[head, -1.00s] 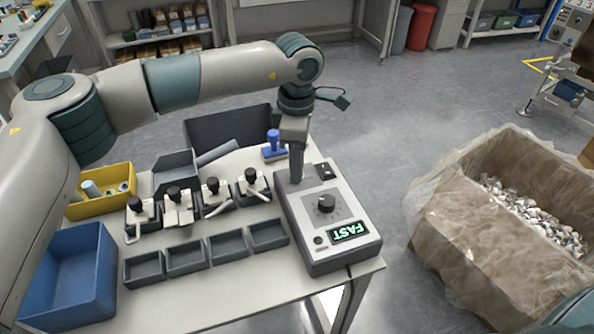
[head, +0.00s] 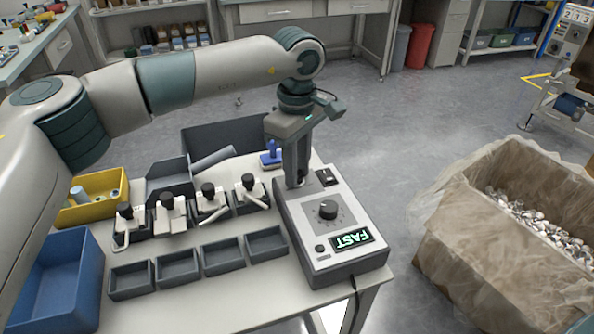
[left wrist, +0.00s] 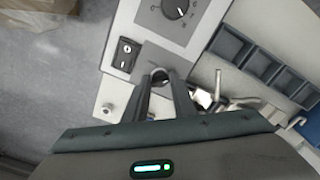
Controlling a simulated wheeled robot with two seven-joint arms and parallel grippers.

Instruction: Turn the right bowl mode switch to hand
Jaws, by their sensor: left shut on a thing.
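The grey control box (head: 340,254) stands at the right end of the table, with a large black dial (head: 327,209), a lit display reading FAST (head: 352,239) and a black rocker switch (head: 326,177). My left gripper (head: 296,184) points down onto the box's far-left corner. It is shut on a small round switch knob (left wrist: 160,76), seen between the fingertips in the left wrist view. The fingers hide most of the knob and any position marks. The rocker (left wrist: 125,54) is beside the fingers there. My right gripper is out of view.
Black trays with levered parts (head: 167,212) and empty trays (head: 177,268) lie left of the box. A blue-handled tool (head: 271,155) lies behind the gripper. Blue (head: 65,282) and yellow (head: 93,195) bins are at left. A lined carton (head: 465,250) stands right, across open floor.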

